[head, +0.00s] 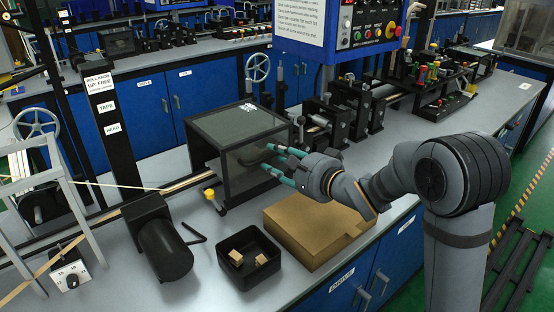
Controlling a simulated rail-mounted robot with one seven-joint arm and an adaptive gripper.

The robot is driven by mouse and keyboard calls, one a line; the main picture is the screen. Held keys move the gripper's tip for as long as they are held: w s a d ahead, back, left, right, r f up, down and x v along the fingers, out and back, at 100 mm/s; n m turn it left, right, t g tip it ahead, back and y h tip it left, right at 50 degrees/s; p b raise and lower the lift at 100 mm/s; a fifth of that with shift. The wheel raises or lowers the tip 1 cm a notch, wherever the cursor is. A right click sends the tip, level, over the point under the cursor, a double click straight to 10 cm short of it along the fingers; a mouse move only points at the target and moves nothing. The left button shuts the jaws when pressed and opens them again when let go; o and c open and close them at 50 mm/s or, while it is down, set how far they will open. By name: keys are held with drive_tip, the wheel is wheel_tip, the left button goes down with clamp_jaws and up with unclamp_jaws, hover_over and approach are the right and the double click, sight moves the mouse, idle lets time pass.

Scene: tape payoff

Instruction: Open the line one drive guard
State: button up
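The drive guard (238,124), a dark-framed box with smoky see-through panels, stands on the bench left of centre. A small white marking is on its top. It looks closed over the machinery, which shows only dimly inside. My gripper (268,158) reaches in from the right, with its teal fingertips spread apart at the guard's right-hand side. Nothing shows between the fingers. I cannot tell whether the fingertips touch the panel.
A cardboard box (305,240) lies below my gripper. A black tray (250,278) with small tan blocks, a black motor (163,250) and a yellow knob (210,194) stand in front of the guard. A control panel (376,22) hangs above. Black machine stands (322,122) line the bench behind.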

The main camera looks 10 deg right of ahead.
drive_tip(key=shift+c, duration=0.3)
drive_tip(key=c, duration=0.7)
clamp_jaws()
